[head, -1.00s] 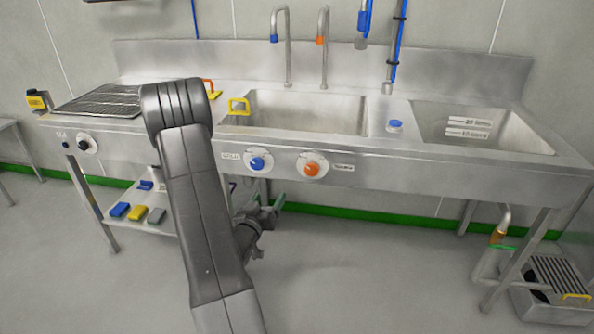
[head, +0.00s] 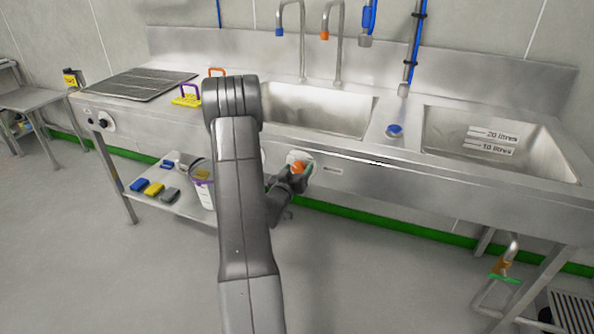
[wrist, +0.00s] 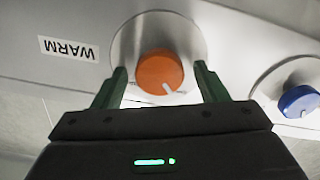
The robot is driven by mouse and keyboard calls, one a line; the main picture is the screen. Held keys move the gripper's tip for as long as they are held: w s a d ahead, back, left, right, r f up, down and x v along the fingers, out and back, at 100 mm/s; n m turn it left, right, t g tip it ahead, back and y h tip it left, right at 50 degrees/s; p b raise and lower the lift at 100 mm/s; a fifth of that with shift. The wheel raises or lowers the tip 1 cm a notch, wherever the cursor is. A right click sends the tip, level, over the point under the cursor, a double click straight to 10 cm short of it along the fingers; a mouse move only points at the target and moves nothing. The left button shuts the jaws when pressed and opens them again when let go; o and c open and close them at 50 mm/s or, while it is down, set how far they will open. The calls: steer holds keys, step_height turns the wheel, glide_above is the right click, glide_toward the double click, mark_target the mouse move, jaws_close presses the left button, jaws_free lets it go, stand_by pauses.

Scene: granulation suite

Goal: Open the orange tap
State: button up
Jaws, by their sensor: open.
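The orange tap knob (wrist: 160,72) sits on a round pale plate on the sink's front panel, beside a label reading WARM. It also shows in the head view (head: 297,167), partly covered by my gripper. My gripper (wrist: 160,88) is open, with one green finger on each side of the knob and visible gaps between. In the head view my gripper (head: 304,172) is at the front panel. The blue knob (wrist: 299,101) is to the right in the wrist view; in the head view my arm mostly hides it.
The steel sink unit (head: 400,172) runs across the head view. An orange-tipped spout (head: 325,35) and a blue-tipped spout (head: 279,31) stand behind the left basin. A lower shelf (head: 185,207) holds sponges and a bucket (head: 203,185). The floor in front is clear.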

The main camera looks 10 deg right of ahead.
steer(key=c, duration=1)
steer(key=shift+f+b, duration=0.1)
steer(key=shift+b, duration=0.3)
steer(key=m+b, duration=0.1)
steer(key=b, duration=0.2)
steer(key=m+b, duration=0.2)
steer(key=b, duration=0.1)
steer(key=shift+f+m, duration=0.25)
steer(key=shift+m, duration=0.05)
steer(key=m+b, duration=0.5)
steer(key=b, duration=0.2)
steer(key=shift+s+d+b, duration=0.1)
steer(key=shift+b, duration=0.3)
steer(key=m+b, duration=0.4)
steer(key=b, duration=0.1)
steer(key=shift+m, duration=0.4)
steer(key=m+b, duration=0.4)
steer(key=shift+r+m, duration=0.25)
steer(key=shift+m, duration=0.05)
